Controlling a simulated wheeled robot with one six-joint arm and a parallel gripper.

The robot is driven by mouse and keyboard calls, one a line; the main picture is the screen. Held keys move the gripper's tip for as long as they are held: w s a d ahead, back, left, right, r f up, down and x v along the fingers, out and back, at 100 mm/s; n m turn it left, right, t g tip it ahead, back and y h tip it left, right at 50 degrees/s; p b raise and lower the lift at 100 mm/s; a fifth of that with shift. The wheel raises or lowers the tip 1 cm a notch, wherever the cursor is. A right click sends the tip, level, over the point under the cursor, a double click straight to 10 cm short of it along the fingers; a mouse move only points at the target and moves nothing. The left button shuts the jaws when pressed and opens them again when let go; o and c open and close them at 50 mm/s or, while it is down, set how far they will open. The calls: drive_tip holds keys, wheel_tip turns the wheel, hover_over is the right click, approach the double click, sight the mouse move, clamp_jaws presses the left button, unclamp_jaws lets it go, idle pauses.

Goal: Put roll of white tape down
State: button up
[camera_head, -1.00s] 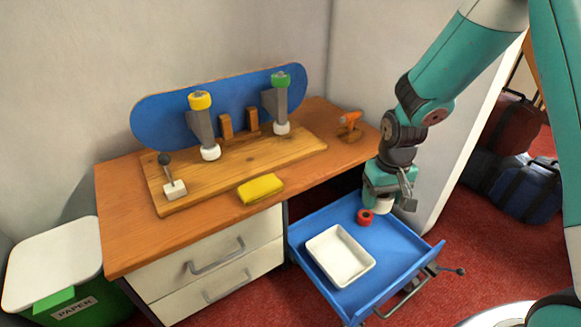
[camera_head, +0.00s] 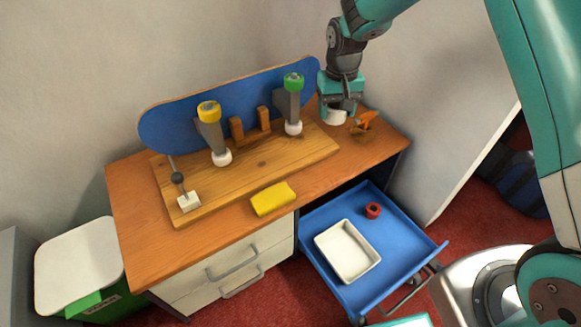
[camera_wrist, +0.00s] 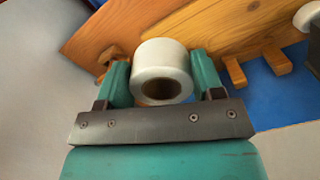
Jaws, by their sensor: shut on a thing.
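The roll of white tape (camera_head: 336,117) hangs under my gripper (camera_head: 338,110) at the back right of the wooden bench (camera_head: 130,215). In the wrist view, the white tape (camera_wrist: 160,58) sits between the two teal fingers of my gripper (camera_wrist: 162,80), which are shut on its sides. Its dark core hole faces the camera. The roll is over or at the bench top, beside the wooden board's right end; I cannot tell whether it touches the bench.
An orange-handled tool (camera_head: 365,122) stands just right of the roll. A blue skateboard deck (camera_head: 235,112) with trucks stands behind the wooden board (camera_head: 250,165). A yellow block (camera_head: 272,199) lies at the front. The blue trolley (camera_head: 400,235) holds a white tray (camera_head: 347,276) and a red roll (camera_head: 373,210).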

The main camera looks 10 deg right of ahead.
sight(326, 172)
wheel_tip(326, 172, down, 20)
drive_tip(key=b, duration=0.5)
drive_tip(key=shift+a+r, duration=0.1)
drive_tip(key=shift+r, duration=0.05)
drive_tip(key=o, duration=0.9)
drive_tip(key=shift+o, duration=0.2)
